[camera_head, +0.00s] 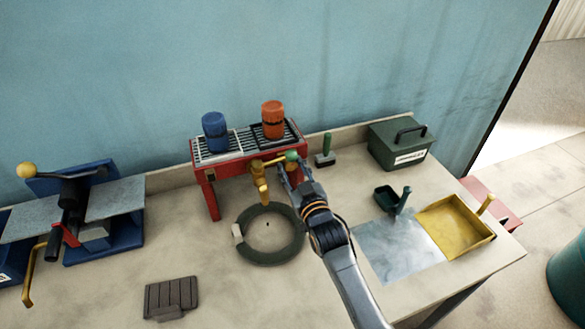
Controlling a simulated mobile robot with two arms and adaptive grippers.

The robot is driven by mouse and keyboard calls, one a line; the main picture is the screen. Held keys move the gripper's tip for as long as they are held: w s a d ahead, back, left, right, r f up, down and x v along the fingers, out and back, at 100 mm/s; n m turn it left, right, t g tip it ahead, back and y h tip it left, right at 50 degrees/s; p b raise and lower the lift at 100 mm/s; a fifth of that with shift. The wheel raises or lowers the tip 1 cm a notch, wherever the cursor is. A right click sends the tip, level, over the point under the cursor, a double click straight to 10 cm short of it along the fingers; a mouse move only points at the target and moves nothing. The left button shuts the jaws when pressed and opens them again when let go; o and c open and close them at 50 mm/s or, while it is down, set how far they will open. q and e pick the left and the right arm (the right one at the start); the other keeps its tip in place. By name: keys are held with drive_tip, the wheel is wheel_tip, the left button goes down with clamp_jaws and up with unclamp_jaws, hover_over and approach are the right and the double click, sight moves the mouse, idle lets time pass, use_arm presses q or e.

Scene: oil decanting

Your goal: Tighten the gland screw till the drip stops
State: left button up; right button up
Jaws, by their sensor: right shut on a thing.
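A brass tap (263,181) sticks out from the front of the red stand, its spout pointing down. A green knob (291,155) sits at the right end of the tap's brass cross-piece. My right gripper (288,166) reaches in from the lower right and is shut at this green knob; its fingers are small and partly hide the contact. I cannot make out a separate gland screw. A small dark spot (267,224), perhaps a drop, shows below the spout, inside a dark green ring (271,257) on the bench. My left gripper is out of view.
The red stand (209,194) carries a blue can (214,132) and an orange can (273,119) on grates. At right are a green box (401,146), a dark green scoop (387,199) and a yellow tray (450,248). A blue vice-like device (105,243) stands left. The front middle is fairly clear.

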drive_tip(key=shift+m, duration=0.3)
drive_tip(key=m, duration=0.2)
drive_tip(key=shift+m, duration=0.3)
drive_tip(key=shift+m+p, duration=0.3)
drive_tip(key=shift+m, duration=1.5)
drive_tip(key=o, duration=1.2)
drive_tip(key=shift+s, duration=0.1)
drive_tip(key=v, duration=1.1)
drive_tip(key=shift+s+d, duration=0.15)
drive_tip(key=shift+s, duration=0.2)
